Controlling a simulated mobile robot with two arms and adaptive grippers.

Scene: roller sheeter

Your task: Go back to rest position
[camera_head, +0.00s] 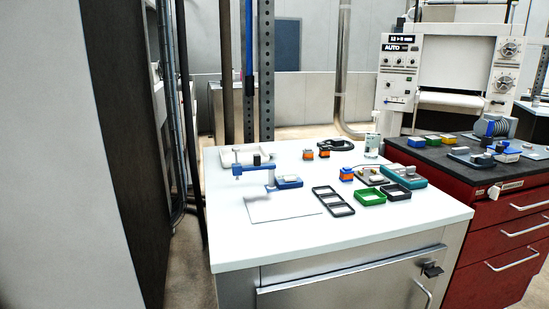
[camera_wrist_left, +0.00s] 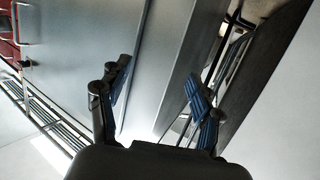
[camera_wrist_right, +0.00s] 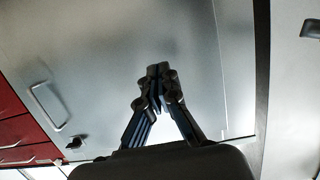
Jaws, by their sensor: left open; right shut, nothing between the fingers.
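My left gripper (camera_wrist_left: 158,88) shows in the left wrist view with its two dark, blue-padded fingers spread apart and nothing between them. My right gripper (camera_wrist_right: 158,75) shows in the right wrist view with its fingertips together and nothing held. Behind the right gripper is a grey metal cabinet front (camera_wrist_right: 110,50) with a handle (camera_wrist_right: 48,105). Neither gripper nor arm shows in the head view. I cannot tell how far the fingers are from the surfaces behind them.
A white-topped bench (camera_head: 300,240) holds a blue and white device (camera_head: 268,175), black frames (camera_head: 334,201), a green tray (camera_head: 370,198) and small orange-blue blocks. A red drawer cabinet (camera_head: 505,235) stands at right, a white AUTO machine (camera_head: 440,65) behind. A dark panel edge (camera_head: 120,130) stands left.

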